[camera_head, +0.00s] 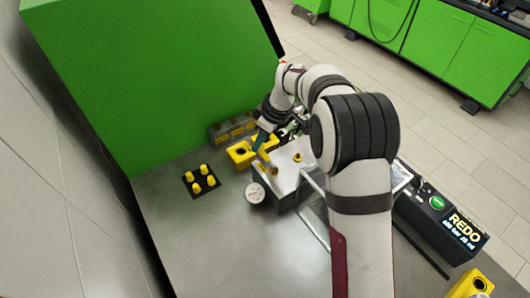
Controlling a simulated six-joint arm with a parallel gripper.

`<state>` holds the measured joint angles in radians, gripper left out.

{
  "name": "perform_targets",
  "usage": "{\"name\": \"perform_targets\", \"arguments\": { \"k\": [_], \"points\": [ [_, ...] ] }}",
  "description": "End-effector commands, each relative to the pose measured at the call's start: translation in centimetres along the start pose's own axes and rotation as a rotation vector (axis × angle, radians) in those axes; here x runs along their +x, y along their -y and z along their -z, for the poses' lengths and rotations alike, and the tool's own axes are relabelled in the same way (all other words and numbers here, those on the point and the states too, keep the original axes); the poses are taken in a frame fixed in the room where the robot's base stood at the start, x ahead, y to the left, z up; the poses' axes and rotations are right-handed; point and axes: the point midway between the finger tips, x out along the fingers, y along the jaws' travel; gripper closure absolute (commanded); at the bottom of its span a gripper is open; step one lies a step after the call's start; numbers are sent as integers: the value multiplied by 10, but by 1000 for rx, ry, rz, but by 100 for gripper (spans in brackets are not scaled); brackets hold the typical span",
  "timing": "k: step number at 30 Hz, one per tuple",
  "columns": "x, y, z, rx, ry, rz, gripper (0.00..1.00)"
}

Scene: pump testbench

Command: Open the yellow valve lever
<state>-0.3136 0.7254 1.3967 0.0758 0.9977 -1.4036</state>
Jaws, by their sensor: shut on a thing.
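The yellow valve lever (264,158) shows as a small yellow piece at the left edge of the pump testbench's light top plate (285,172). My gripper (260,147) reaches down to it from behind. Its fingers are shut on the lever, and they hide part of it. The picture is too small to tell the lever's exact angle. A brass-yellow fitting (273,171) sits just below the lever.
A round gauge (255,193) stands at the bench's left front. A black pad with several yellow pegs (201,181) lies left. A yellow holder (240,153) is beside the gripper. A control box (445,218) stands right. My arm hides the bench's right part. The front-left table is clear.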

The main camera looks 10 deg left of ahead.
Motion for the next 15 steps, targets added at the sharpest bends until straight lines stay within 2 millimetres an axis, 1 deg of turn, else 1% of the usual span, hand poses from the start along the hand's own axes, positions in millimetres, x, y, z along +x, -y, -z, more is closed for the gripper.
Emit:
{"name": "perform_targets", "arguments": {
  "k": [8,15],
  "points": [
    [0,2,0,0,0,1,94],
    [1,16,5,0,0,1,94]
  ]
}}
